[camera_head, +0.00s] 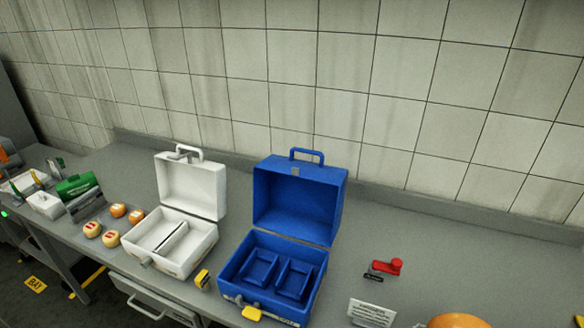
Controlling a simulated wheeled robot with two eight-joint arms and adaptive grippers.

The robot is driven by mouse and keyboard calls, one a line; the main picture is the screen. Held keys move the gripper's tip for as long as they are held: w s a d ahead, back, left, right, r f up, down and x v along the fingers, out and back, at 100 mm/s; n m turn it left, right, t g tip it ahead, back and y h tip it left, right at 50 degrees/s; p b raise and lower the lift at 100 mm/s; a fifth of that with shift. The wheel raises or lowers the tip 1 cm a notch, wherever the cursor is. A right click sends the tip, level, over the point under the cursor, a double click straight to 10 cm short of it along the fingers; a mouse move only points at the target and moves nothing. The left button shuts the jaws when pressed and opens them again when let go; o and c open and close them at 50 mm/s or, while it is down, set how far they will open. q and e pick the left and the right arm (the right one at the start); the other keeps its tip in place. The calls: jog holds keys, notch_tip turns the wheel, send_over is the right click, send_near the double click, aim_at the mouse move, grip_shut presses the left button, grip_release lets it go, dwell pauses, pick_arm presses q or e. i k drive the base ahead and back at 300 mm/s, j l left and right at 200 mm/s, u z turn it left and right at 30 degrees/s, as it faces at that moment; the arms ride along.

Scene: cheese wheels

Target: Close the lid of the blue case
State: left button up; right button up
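The blue case (230,277) stands on the grey counter at the middle of the head view. Its lid (297,203) stands upright at the back, wide open, with a blue handle (307,154) on top. The case's inside shows two blue compartments (262,272) that look empty. A yellow latch or tag (251,313) is at its front. Neither of my grippers is in view.
An open white case (190,190) stands just left of the blue case. Several small round cheeses (92,229) lie farther left. A red-handled item (386,266), a white sign (371,312) and an orange wheel (456,321) are on the right. The tiled wall (400,90) is behind.

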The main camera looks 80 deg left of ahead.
aim_at(302, 200)
jog(key=u, duration=2.6)
